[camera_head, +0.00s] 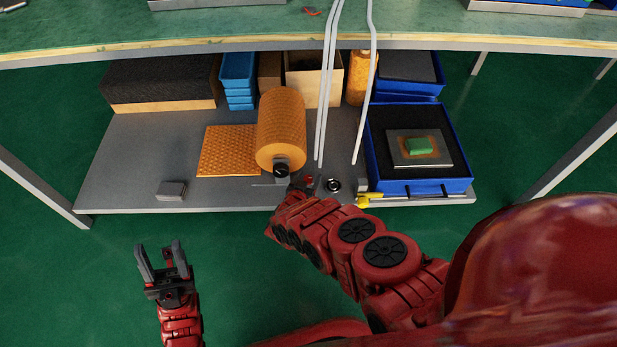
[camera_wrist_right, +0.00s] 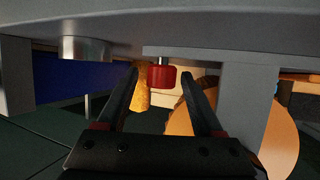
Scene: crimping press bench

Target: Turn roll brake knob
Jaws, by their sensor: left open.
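A small red knob (camera_wrist_right: 162,77) on a short metal stem shows between my right gripper's fingers in the right wrist view, with a visible gap on each side. A small red part (camera_head: 309,180), which looks like the same knob, sits at the shelf's front in the head view. The orange roll (camera_head: 281,125) lies just behind it, with a dark hub (camera_head: 281,169) at its near end. My right gripper (camera_head: 293,187) is open around the knob; its fingers are mostly hidden in the head view. My left gripper (camera_head: 159,246) is open and empty, in front of the shelf.
The grey shelf (camera_head: 120,178) sits under the green bench top (camera_head: 230,25). An orange textured sheet (camera_head: 229,150) lies left of the roll, and a blue tray (camera_head: 466,183) stands right. White tubes (camera_head: 326,90) hang between. Floor before the left gripper is clear.

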